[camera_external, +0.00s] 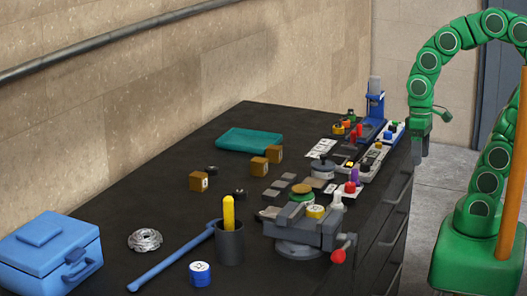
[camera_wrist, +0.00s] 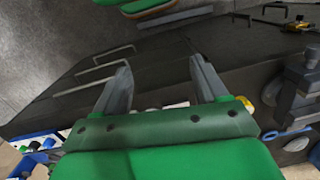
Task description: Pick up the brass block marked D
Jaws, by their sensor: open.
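Three brass-brown blocks stand on the black bench top in the external view. One block (camera_external: 199,181) is at the left of the group, a second block (camera_external: 259,166) is to its right, and a third block (camera_external: 273,153) is just behind the second. Pale labels show on them, but the letters are too small to read, so I cannot tell which is D. My gripper (camera_external: 418,155) hangs beyond the bench's right edge, well apart from the blocks. In the wrist view, my gripper (camera_wrist: 160,75) has its two fingers spread with nothing between them. No block is recognisable there.
A grey vise (camera_external: 300,235), a dark cup (camera_external: 230,245) with a yellow item, a blue bar (camera_external: 175,258) and a blue toolbox (camera_external: 45,250) occupy the near bench. A teal cloth (camera_external: 248,140) lies behind the blocks. Several small parts crowd the right side.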

